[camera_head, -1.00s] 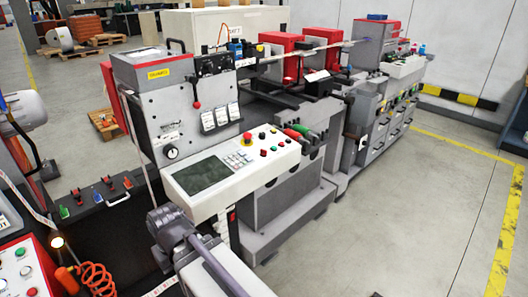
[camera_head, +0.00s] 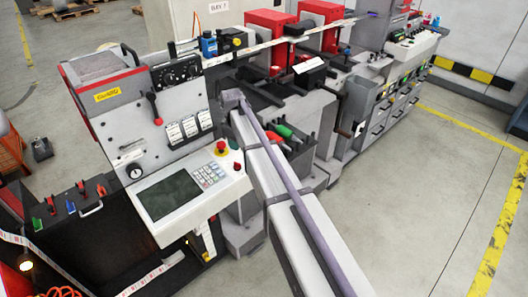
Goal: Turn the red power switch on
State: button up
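I cannot tell for sure which part is the red power switch. One candidate is a small red part (camera_head: 212,219) on the edge below the control panel, with a yellow part (camera_head: 206,256) lower down; both are too small to read. Red rocker-like switches (camera_head: 81,187) also sit on the black box at left. A red-knobbed lever (camera_head: 157,120) and a black rotary knob (camera_head: 134,171) are on the grey front panel. My arm reaches from the bottom right to the machine's middle, hiding part of the control panel's right side. No gripper fingers can be made out.
The control panel has a dark screen (camera_head: 170,195), a keypad (camera_head: 209,175) and a red emergency button (camera_head: 221,146). Red and green handles (camera_head: 277,133) stand beside my arm. An orange coiled hose (camera_head: 62,292) is at the bottom left. The floor at right is clear.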

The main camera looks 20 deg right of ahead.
aim_at(238, 164)
jog(key=f+b, duration=1.1)
jog(key=shift+w+a, duration=0.1)
jog(key=shift+a, duration=0.15)
jog(key=shift+r, duration=0.15)
grip_shut()
